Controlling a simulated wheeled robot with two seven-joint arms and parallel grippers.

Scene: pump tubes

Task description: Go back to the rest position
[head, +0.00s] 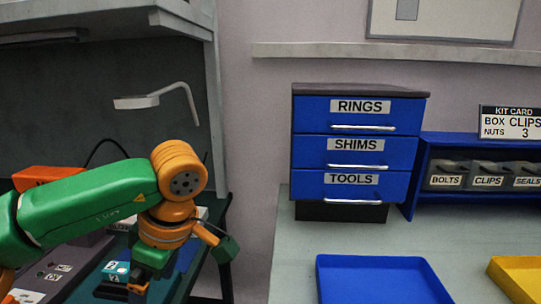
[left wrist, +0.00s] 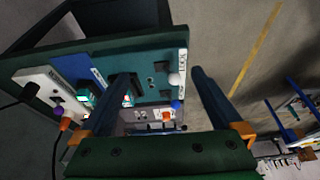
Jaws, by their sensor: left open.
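My left arm comes in from the left in the head view, green with orange joints. Its gripper (head: 140,280) hangs low over the left bench, partly cut by the lower edge. In the left wrist view the gripper (left wrist: 160,85) has its two dark fingers wide apart with nothing held between them. My right gripper is not in view.
On the right table are a blue drawer unit (head: 358,113), an empty-looking blue tray (head: 380,285), a yellow tray (head: 522,273) and labelled bins (head: 446,181). Bare floor separates the benches.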

